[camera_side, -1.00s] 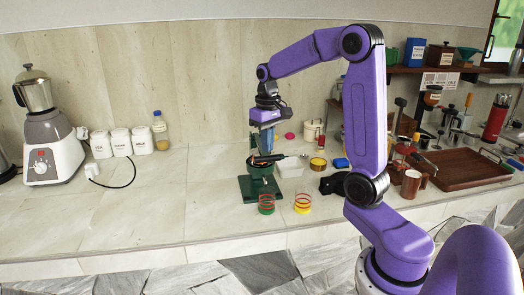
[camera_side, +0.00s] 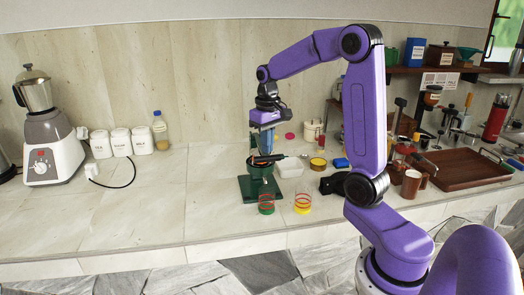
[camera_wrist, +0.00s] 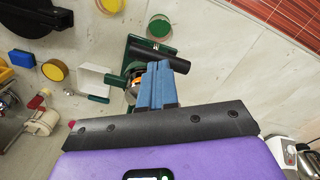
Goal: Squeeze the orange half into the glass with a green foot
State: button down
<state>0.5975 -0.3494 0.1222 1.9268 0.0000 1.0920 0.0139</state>
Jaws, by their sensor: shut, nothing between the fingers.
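A green press (camera_side: 250,190) stands near the counter's front, with a dark handle (camera_wrist: 158,53) lying across its top. An orange patch (camera_wrist: 138,73) shows in the press beside my fingers, probably the orange half; most of it is hidden. The glass with a green foot (camera_side: 266,208) stands in front of the press; its green foot also shows in the wrist view (camera_wrist: 159,28). A similar glass with a yellow foot (camera_side: 302,208) stands to its right. My gripper (camera_side: 266,152) points down over the press, its blue fingers shut and empty; I cannot tell whether they touch the handle.
A white square container (camera_side: 290,168) and a yellow round pot (camera_side: 318,165) stand right of the press. A black object (camera_side: 333,184) and a blue block (camera_side: 341,162) lie farther right. A wooden tray (camera_side: 468,178) is at the far right. The counter left of the press is clear.

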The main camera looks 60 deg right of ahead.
jog(key=shift+s+f, duration=0.1)
jog(key=shift+f, duration=0.7)
dwell(3.5)
jog(key=shift+r, duration=3.6)
jog(key=s+a+f+n, duration=0.2)
jog(key=s+a+n, duration=0.2)
jog(key=a, duration=0.4)
jog(key=s+a+f+n, duration=0.2)
jog(key=s+a+n, duration=0.15)
jog(key=a, duration=0.45)
jog(key=s+a+f+n, duration=0.2)
jog(key=s+n, duration=0.2)
jog(key=s, duration=0.4)
jog(key=s+a+f+n, duration=0.2)
jog(key=s+f+n, duration=0.1)
jog(key=s, duration=0.6)
jog(key=shift+s+a+f+n, duration=0.15)
jog(key=shift+s+a+n, duration=0.1)
jog(key=shift+n, duration=0.3)
jog(key=shift+w, duration=0.1)
